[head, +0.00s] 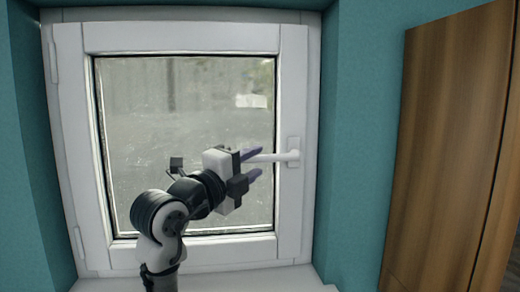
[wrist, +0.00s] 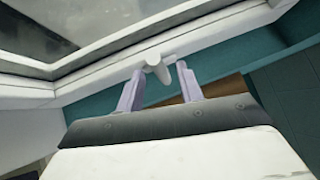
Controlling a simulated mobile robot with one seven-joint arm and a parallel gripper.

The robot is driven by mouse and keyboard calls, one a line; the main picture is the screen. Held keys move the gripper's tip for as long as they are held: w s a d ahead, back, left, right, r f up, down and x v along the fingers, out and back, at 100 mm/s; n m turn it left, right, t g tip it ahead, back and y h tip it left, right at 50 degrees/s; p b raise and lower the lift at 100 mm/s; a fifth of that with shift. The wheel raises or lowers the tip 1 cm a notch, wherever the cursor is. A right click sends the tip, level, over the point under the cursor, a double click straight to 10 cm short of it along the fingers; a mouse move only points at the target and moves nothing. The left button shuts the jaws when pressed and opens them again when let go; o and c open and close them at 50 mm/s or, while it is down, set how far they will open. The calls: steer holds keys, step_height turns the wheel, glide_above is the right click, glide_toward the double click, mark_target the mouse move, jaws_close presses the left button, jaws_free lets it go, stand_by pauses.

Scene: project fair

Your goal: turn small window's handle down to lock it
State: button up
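The small window (head: 180,38) is a white-framed window in a recess, and its sash looks closed. Its white handle (head: 270,158) is on the right side of the sash and lies horizontal, pointing left from its base plate (head: 293,152). My gripper (head: 256,163) is in front of the handle, with its two purple fingers apart, one above and one below the handle's free end. In the wrist view the handle (wrist: 154,64) shows between the fingertips (wrist: 160,80), with gaps visible beside it. I cannot tell whether either finger touches it.
A teal wall (head: 360,120) surrounds the window recess. A tall wooden panel (head: 445,140) stands at the right. A white sill (head: 240,281) runs below the window. The space in front of the glass is clear apart from my arm.

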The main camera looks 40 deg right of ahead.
mark_target(256, 161)
steer(key=shift+p+x, duration=0.4)
steer(key=shift+x, duration=1.2)
jaws_close()
